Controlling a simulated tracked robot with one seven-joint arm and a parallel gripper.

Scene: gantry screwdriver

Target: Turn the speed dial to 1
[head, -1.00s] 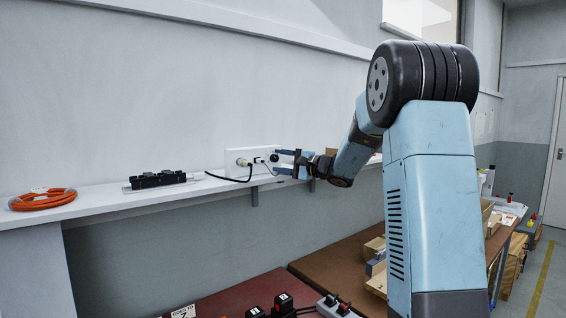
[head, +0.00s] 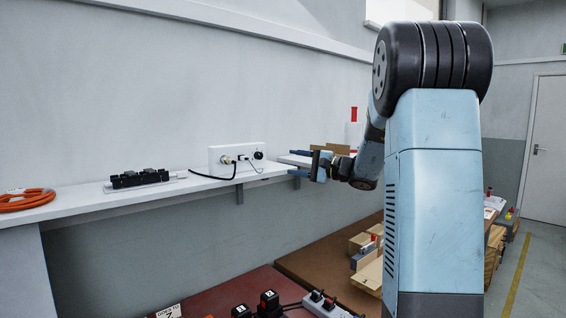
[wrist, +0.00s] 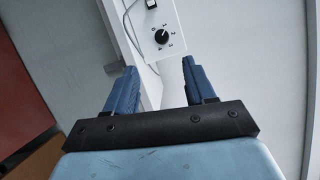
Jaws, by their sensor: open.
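The speed dial is a round black knob (head: 258,155) on the right part of the front of a white control box (head: 228,155) on the wall shelf. In the wrist view the dial (wrist: 161,37) lies ahead, ringed by small marks. A pale pointer line shows on it, but I cannot tell surely which mark it meets. My gripper (head: 295,162) is open and empty, to the right of the box and apart from it. In the wrist view its two blue fingers (wrist: 159,68) stand wide apart, with the dial beyond their tips.
A black cable (head: 222,176) and a thinner cord plug into the box. A black device (head: 141,178) and an orange cable coil (head: 28,200) lie farther left on the white shelf (head: 85,196). Below is a bench with black tools (head: 269,300) and wooden boxes.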

